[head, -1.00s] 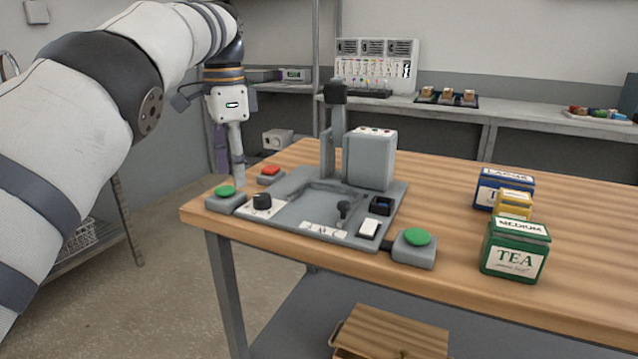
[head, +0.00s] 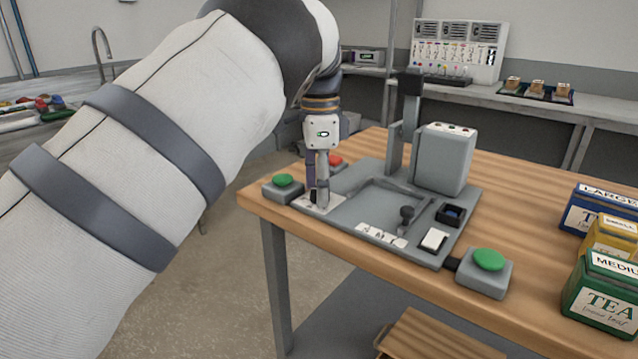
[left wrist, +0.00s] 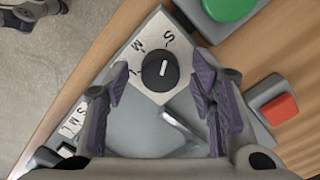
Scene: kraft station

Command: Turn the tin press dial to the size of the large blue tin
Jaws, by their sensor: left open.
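The tin press (head: 445,158) stands on the wooden table. Its black dial (left wrist: 160,71) sits on a white plate marked S and M, with a third mark partly hidden by a finger. The dial's white line points roughly toward S in the left wrist view. My left gripper (head: 318,192) points down over the dial plate, open, with its fingers (left wrist: 160,82) on either side of the dial and a gap at each side. In the head view the gripper mostly hides the dial. The large blue tin (head: 578,216) stands at the right edge, partly behind other tins.
A green button (head: 283,181) and a red button (head: 334,160) flank my left gripper; another green button (head: 488,260) is at the front right. A small black lever (head: 406,214) stands on the press base. Yellow (head: 610,236) and green (head: 603,293) tins stand at right.

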